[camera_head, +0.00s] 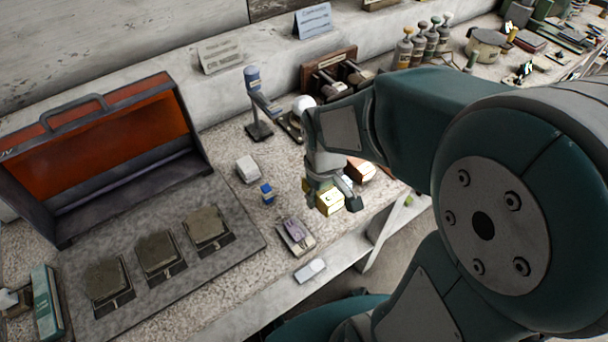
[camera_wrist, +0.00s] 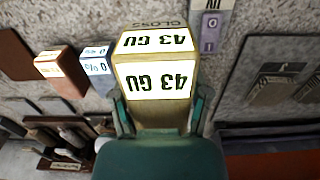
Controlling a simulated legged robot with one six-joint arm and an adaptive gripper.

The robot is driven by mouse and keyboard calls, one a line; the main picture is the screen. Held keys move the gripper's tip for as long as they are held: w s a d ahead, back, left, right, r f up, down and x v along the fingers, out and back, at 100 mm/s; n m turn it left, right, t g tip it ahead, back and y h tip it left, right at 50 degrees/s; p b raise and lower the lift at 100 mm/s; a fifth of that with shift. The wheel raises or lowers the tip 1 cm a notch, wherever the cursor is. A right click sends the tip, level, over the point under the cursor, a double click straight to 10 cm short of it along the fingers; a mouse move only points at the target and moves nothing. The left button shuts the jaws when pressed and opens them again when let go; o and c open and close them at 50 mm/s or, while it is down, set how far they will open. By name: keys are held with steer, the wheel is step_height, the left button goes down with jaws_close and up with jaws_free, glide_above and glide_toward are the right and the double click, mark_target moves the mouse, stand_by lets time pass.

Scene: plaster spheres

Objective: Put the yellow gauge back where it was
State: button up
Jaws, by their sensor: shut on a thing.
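The yellow gauge (camera_head: 329,201) is a small boxy block held above the speckled bench top. In the wrist view, the gauge (camera_wrist: 155,80) fills the space between the fingers, with two lit faces that read "43 GU" upside down. My gripper (camera_head: 336,193) is shut on it, and in the wrist view the gripper's teal fingers (camera_wrist: 160,108) press on both its sides. The gauge looks clear of the bench, though its underside is hidden. The spot it came from cannot be told from these frames.
A reddish-brown block with a lit top (camera_head: 361,170) stands just behind my gripper. An open orange-lined case (camera_head: 105,145) stands farther left.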

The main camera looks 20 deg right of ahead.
steer(key=w+f, duration=0.6)
steer(key=shift+w+a+f, duration=0.15)
steer(key=shift+w, duration=0.05)
steer(key=shift+w+f, duration=0.2)
steer(key=shift+f, duration=1.55)
steer(key=o, duration=1)
steer(key=shift+f, duration=0.1)
